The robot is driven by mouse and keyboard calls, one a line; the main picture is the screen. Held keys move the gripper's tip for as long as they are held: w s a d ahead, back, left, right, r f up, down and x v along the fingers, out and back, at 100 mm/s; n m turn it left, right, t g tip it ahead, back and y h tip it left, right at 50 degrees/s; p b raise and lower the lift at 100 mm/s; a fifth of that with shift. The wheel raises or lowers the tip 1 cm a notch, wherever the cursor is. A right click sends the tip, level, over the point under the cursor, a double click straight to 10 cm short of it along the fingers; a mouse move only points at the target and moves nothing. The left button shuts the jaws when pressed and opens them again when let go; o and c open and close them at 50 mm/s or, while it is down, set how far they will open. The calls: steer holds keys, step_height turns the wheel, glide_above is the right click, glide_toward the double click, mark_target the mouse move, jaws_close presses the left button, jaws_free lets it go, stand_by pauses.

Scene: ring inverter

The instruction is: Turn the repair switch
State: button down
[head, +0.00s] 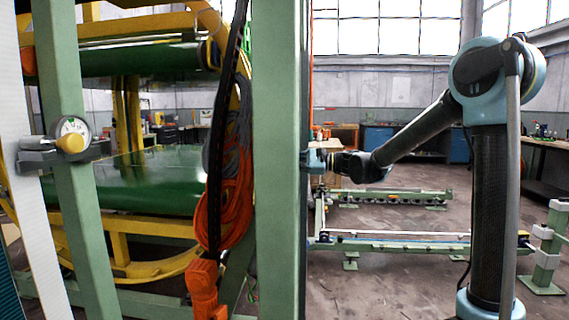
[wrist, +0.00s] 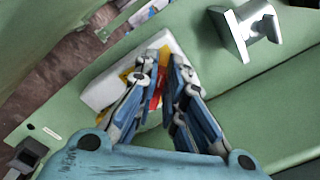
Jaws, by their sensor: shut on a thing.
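The repair switch is a pale grey box (wrist: 103,91) with a yellow plate and a red handle (wrist: 156,97), fixed to a green post in the wrist view. My gripper (wrist: 164,66) is over it, its two blue-grey fingers on either side of the red handle and shut on it. The fingers cover much of the plate and handle, so the handle's exact angle is hard to tell. In the head view my gripper (head: 314,160) is at the right side of the tall green post (head: 280,160); the switch is hidden there.
A metal bracket (wrist: 247,28) sticks out from green framework near the gripper. In the head view, an orange cable coil (head: 232,190) hangs left of the post, and a dial gauge (head: 72,130) sits farther left. Low green rails (head: 390,240) stand behind; some floor is open at right.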

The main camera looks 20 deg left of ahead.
steer(key=shift+s+f+n, duration=0.1)
steer(key=shift+f+n, duration=0.15)
steer(key=shift+n, duration=1.3)
steer(key=shift+s+f+n, duration=0.1)
steer(key=shift+f+n, duration=0.1)
steer(key=shift+n, duration=1.4)
steer(key=shift+s+f+n, duration=0.1)
steer(key=shift+f+n, duration=0.15)
steer(key=shift+n, duration=1.3)
steer(key=shift+d, duration=0.1)
steer(key=c, duration=1.7)
jaws_free()
steer(key=v, duration=1.2)
steer(key=shift+f, duration=0.15)
